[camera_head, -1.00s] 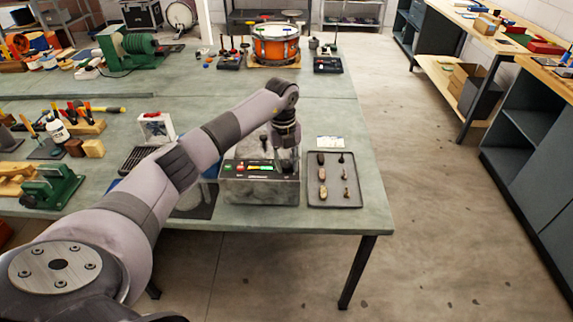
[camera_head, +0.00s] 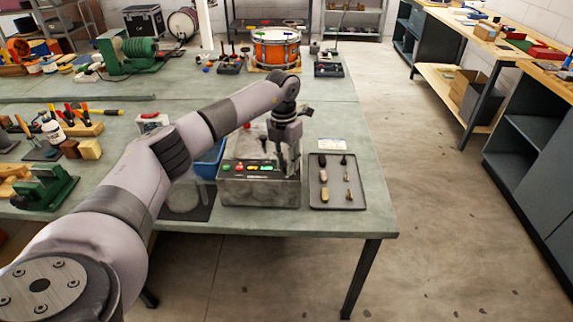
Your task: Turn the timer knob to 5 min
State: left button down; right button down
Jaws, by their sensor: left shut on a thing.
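The grey machine box (camera_head: 258,191) stands at the front of the bench, with a panel of red, yellow and green controls (camera_head: 252,167) on its sloped top front. My left gripper (camera_head: 289,172) comes down from above over the right end of this panel. Its fingers point down and are shut on the timer knob. The knob is mostly hidden behind the fingers, and its dial marks and pointer are too small to read. My right gripper is not in view.
A dark tray (camera_head: 337,193) with several small parts lies close right of the box. A white card (camera_head: 331,144) stands behind the tray. A blue bin (camera_head: 209,160) is left of the box, partly behind my arm. An orange drum (camera_head: 275,50) stands farther back.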

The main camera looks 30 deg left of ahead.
pick_arm(q)
jog(key=m+b, duration=0.1)
jog(key=m, duration=0.4)
jog(key=shift+w+m, duration=0.1)
jog(key=shift+m, duration=0.2)
jog(key=m+b, duration=0.1)
jog(key=m, duration=0.3)
jog(key=shift+m, duration=0.6)
jog(key=c, duration=1.3)
grip_release()
jog(key=shift+g, duration=0.3)
notch_tip(320, 180, up, 12)
jog(key=shift+w+a, duration=0.2)
jog(key=shift+w, duration=0.05)
